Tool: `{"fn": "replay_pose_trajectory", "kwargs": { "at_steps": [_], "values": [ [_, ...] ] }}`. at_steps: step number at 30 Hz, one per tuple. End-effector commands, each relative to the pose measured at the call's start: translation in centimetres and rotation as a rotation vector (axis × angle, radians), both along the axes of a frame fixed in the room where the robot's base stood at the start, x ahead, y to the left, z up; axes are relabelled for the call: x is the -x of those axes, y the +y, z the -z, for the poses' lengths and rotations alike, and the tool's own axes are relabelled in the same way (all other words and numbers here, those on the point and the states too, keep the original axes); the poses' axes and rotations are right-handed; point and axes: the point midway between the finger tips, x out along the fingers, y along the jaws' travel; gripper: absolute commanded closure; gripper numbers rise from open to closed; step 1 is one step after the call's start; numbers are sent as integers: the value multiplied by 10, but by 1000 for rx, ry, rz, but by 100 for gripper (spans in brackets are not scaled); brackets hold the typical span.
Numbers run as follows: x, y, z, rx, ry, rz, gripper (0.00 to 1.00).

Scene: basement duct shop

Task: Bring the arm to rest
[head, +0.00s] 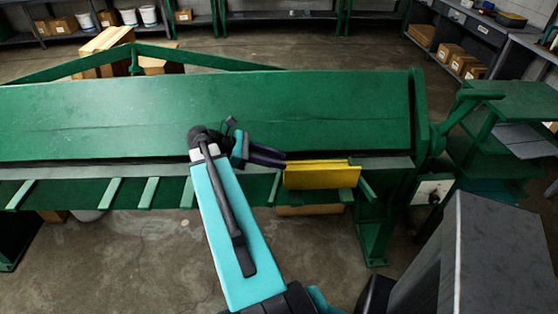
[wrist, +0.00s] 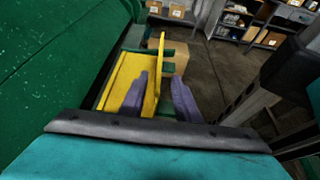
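My arm (head: 225,225) reaches out over the front of a green sheet-metal machine, its upper link teal. My gripper (head: 282,159) is at the left end of a bent yellow sheet piece (head: 322,178) on the machine's front edge. In the wrist view, the purple fingers of my gripper (wrist: 160,77) stand apart. The upright flange of the yellow piece (wrist: 154,80) shows between them, with a visible gap to the right finger. I cannot tell whether the left finger touches the piece or how far the fingers overlap it.
The green machine (head: 220,110) spans the view, with several green support arms along its front. A grey block-like surface (head: 500,255) stands at lower right, and a green stand (head: 520,105) at right. Shelves with boxes (head: 462,62) line the back. Concrete floor is open at lower left.

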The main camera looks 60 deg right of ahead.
Motion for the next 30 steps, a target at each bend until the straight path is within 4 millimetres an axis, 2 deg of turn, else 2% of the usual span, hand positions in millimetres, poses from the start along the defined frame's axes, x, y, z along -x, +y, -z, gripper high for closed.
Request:
{"fn": "replay_pose_trajectory", "kwargs": {
  "at_steps": [12,17,23,30],
  "values": [
    [0,0,0,0,0,0,71],
    [-14,8,1,-4,4,-31,71],
    [-46,35,26,-40,52,-117,71],
    [-77,87,77,-129,119,-235,71]
  ]
}}
